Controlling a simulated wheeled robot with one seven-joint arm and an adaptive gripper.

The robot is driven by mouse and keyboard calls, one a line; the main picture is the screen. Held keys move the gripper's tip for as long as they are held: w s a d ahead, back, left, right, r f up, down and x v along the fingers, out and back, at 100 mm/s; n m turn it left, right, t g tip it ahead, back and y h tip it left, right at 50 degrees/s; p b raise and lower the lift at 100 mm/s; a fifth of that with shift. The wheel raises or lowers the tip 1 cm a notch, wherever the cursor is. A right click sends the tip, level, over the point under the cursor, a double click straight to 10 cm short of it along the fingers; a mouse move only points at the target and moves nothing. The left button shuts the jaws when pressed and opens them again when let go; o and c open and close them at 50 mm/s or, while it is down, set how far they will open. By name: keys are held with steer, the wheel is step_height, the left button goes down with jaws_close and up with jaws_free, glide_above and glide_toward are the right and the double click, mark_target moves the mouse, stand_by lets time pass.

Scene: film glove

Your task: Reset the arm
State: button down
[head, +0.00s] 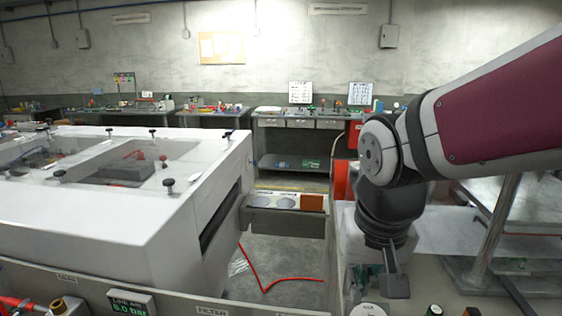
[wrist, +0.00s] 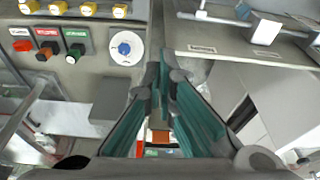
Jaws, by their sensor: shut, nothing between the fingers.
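My arm comes in from the right of the head view, bends at a dark elbow joint and hangs down. In the wrist view my gripper (wrist: 165,78) is shut, with its two teal-padded fingers meeting at the tips and nothing between them. It points out over a grey surface, between a control panel (wrist: 108,80) on the left and pale equipment on the right. In the head view the arm's lower end is near the front panel, and the fingertips are hard to make out there.
A large white cabinet (head: 120,215) with clear top windows stands left. A red hose (head: 290,280) lies below. A pressure display (head: 131,302) is in front. The panel carries a blue dial (wrist: 126,48).

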steer(key=s+d+r+t, duration=0.3)
steer(key=s+d+r, duration=0.2)
steer(key=s+d, duration=0.2)
steer(key=shift+s+r+n, duration=0.3)
steer(key=shift+s+r, duration=0.1)
steer(key=shift+s, duration=0.25)
stand_by(0.3)
